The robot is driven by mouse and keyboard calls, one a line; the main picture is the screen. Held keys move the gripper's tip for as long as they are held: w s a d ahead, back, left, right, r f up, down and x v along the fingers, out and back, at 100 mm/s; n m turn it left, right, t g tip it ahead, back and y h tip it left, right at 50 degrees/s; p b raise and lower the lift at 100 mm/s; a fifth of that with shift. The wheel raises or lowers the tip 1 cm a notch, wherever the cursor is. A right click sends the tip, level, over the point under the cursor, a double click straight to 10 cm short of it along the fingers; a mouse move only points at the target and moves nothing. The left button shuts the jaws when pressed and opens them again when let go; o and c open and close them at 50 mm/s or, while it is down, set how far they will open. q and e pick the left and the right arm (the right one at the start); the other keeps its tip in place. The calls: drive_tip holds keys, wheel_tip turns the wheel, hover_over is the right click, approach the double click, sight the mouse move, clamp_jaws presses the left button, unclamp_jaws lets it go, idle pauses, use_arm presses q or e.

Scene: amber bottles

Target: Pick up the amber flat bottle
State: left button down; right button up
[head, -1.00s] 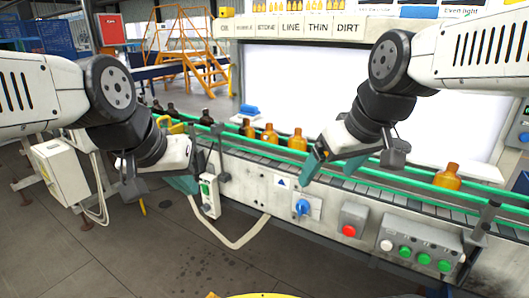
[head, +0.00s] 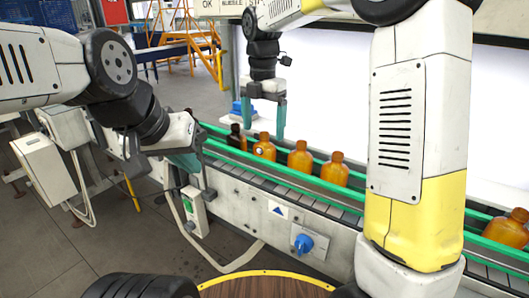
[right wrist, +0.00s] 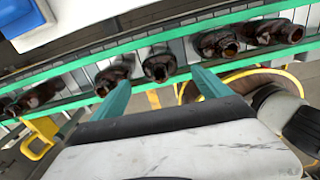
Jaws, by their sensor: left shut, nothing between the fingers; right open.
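Several brown-amber bottles stand upright in a row on the conveyor: a dark one (head: 236,139), then amber ones (head: 264,148), (head: 300,160) and (head: 335,171), and another amber bottle (head: 510,231) further right. I cannot tell for sure which is the flat one. My right gripper (head: 264,118) is open and empty, pointing down above the far side of the belt near the left bottles. In the right wrist view its teal fingers (right wrist: 162,95) are spread, with bottle tops (right wrist: 159,66) showing beyond and between them. My left gripper (head: 188,162) is shut and empty at the conveyor's near side.
Green guide rails (head: 345,186) run along both sides of the belt. A blue-topped item (head: 243,108) lies behind the belt near my right gripper. A blue knob (head: 303,243) and a white control box (head: 194,211) are on the conveyor's front.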

sight(264, 144)
wheel_tip(264, 144, down, 7)
drive_tip(key=shift+w+d+r, duration=0.15)
drive_tip(key=shift+r, duration=0.05)
drive_tip(key=c, duration=1.6)
drive_tip(key=shift+r, duration=0.15)
